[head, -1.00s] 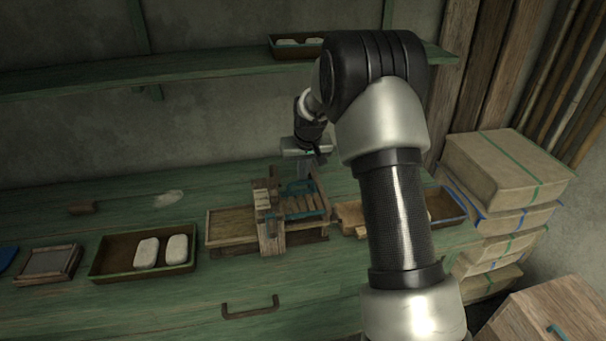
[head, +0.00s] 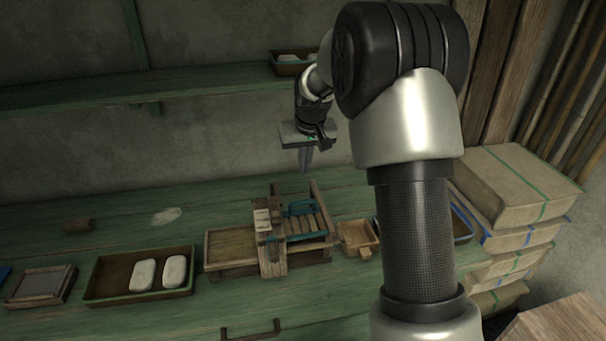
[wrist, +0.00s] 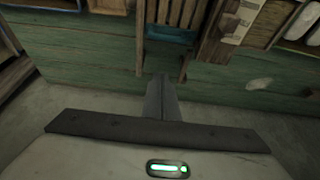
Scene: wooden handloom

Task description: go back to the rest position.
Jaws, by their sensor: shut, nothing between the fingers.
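My gripper (head: 306,158) hangs in the air above and behind the wooden handloom (head: 272,247), its fingers pointing down. The fingers are together and hold nothing; they also show closed in the wrist view (wrist: 161,98). The loom stands on the green bench, with wooden slats and a blue-green piece (head: 300,208) at its right part. In the wrist view the loom's slats and blue-green bar (wrist: 170,36) lie beyond the fingertips, apart from them. My arm covers part of the right side of the head view.
The green bench (head: 130,222) has a tray (head: 110,282) with two white blocks at left and a small wooden box (head: 358,235) right of the loom. Stacked boxes (head: 510,190) stand at right. A shelf (head: 200,82) runs along the wall behind my gripper.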

